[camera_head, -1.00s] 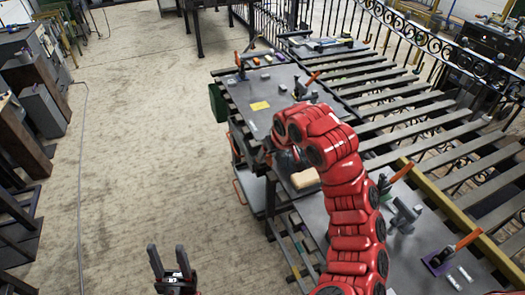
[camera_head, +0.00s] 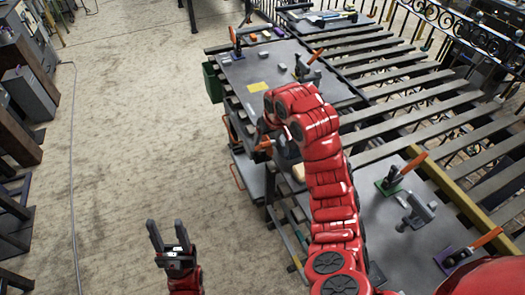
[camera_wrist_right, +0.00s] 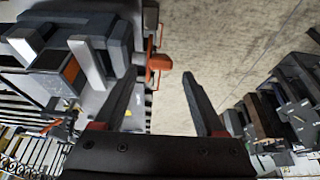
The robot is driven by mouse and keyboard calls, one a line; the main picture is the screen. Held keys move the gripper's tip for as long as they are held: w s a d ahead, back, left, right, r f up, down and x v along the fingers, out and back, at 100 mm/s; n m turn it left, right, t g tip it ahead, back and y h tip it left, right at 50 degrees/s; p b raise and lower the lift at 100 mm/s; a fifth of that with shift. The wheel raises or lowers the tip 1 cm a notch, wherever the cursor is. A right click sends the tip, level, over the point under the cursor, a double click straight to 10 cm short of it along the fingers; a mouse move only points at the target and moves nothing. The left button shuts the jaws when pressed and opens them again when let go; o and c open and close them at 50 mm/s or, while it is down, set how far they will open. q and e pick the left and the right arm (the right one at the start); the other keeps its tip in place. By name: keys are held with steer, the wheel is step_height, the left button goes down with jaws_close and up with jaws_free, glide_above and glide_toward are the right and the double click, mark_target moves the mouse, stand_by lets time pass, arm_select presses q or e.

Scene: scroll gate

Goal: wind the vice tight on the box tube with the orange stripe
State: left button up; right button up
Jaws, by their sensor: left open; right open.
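The vice (camera_wrist_right: 95,60) is a grey block assembly at the upper left of the right wrist view. Its orange handle (camera_wrist_right: 158,63) sticks out to the right; in the head view the handle (camera_head: 264,146) shows just left of my red right arm. A grey square-ended piece with an orange band (camera_wrist_right: 70,70), seemingly the box tube, sits at the vice. My right gripper (camera_wrist_right: 159,75) is open, its fingertips on either side of the handle in the picture; contact cannot be told. In the head view my arm hides much of the vice. My left gripper (camera_head: 167,235) is open and empty over the floor.
The near workbench (camera_head: 385,235) carries orange-levered clamps (camera_head: 400,175) and a grey fixture (camera_head: 415,212). A far table (camera_head: 235,75) holds a yellow sheet (camera_head: 258,86) and more clamps. Slatted racks run along the right. The floor (camera_head: 135,140) at left is clear.

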steer(key=p+x, duration=0.2)
steer(key=x, duration=0.7)
steer(key=shift+w+f, duration=0.15)
steer(key=shift+f, duration=0.25)
steer(key=shift+c, duration=0.3)
jaws_close()
